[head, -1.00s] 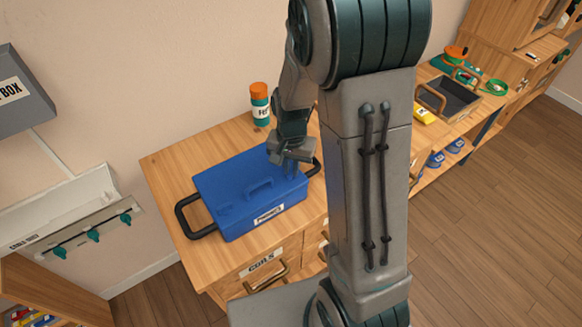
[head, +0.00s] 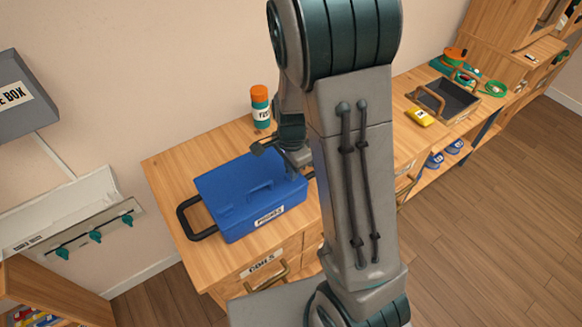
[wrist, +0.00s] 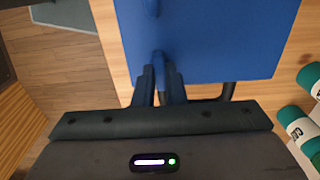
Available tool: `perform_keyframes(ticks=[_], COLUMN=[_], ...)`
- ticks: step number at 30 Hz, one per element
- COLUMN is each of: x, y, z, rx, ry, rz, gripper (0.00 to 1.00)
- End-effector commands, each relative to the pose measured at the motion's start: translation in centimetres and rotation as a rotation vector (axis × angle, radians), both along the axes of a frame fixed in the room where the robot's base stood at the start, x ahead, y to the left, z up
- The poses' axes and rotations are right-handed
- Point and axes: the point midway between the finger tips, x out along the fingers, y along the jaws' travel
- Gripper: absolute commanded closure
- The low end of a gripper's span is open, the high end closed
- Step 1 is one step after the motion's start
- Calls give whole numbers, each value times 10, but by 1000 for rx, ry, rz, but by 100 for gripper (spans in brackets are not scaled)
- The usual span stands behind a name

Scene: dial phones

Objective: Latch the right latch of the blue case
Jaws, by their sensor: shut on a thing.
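The blue case (head: 235,205) stands on the wooden worktop with its lid down and a white label on its front. It also fills the upper part of the wrist view (wrist: 225,40). My gripper (head: 303,160) is at the right end of the case; the arm partly hides it in the head view. In the wrist view my fingers (wrist: 160,85) are close together on a small blue tab (wrist: 158,60) at the case's side, which looks like the right latch. The latch's exact angle is hard to tell.
A black side handle (head: 188,215) sticks out left of the case. An orange-capped bottle (head: 261,107) stands behind it, and teal cylinders (wrist: 296,122) show in the wrist view. A dark open tray (head: 447,98) and a yellow item (head: 419,117) lie farther right.

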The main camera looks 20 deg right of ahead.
Motion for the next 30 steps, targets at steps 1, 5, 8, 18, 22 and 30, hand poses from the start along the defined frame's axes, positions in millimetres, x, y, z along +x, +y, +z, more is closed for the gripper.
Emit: perform_keyframes(ticks=[1, 5, 8, 18, 22, 30], x=[0, 0, 0, 0, 0, 1], y=[0, 0, 0, 0, 0, 0], z=[0, 0, 0, 0, 0, 7], rx=[0, 0, 0, 0, 0, 1], ry=[0, 0, 0, -1, 0, -3], rz=[-8, -20, -22, -21, -20, -19], gripper=[100, 100, 100, 67, 67, 67])
